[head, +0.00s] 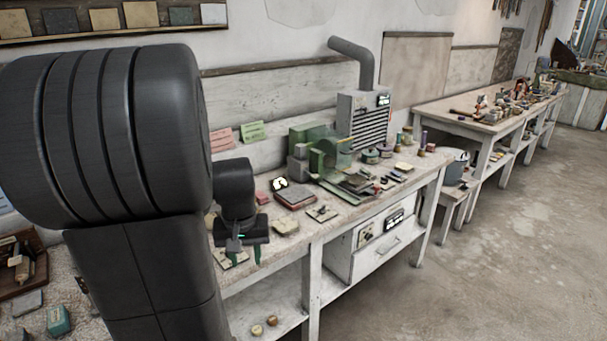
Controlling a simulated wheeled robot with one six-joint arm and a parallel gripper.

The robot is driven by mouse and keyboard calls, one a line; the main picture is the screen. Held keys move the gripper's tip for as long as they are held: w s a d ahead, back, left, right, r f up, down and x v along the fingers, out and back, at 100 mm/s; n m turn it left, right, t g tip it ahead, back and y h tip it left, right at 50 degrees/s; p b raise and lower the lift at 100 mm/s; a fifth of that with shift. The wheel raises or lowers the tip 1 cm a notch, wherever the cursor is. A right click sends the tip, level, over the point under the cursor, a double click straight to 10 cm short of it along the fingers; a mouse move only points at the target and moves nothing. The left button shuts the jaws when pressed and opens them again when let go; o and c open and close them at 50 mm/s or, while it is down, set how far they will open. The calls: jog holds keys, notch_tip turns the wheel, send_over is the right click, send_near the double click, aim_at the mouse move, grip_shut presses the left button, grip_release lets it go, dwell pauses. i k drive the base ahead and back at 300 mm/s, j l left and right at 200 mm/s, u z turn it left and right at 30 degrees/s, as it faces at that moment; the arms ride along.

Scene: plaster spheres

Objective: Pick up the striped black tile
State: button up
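My gripper (243,252) hangs fingers-down over the front left part of the workbench. Its two fingers are apart, with nothing visible between them. A small flat light piece with dark marks (230,260) lies on the bench just below and left of the fingers, partly hidden by the gripper. I cannot make out a striped black tile for certain. A black-and-white piece (279,184) sits farther back on the bench, and a small pale plate with a dark mark (322,213) lies to the right of my gripper. Both are too small to identify.
The workbench (290,243) also holds a reddish flat block (295,197), a pale slab (285,227), green machinery (325,155) and a grey vented box with a pipe (364,120). My arm covers the left side. Open floor (480,260) lies to the right.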

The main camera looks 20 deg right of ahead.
aim_at(355, 180)
jog(key=i+l+u, duration=0.2)
jog(key=l+u, duration=0.3)
jog(key=l, duration=0.65)
jog(key=l+u, duration=0.45)
jog(key=l, duration=2.8)
jog(key=k+l+u, duration=0.05)
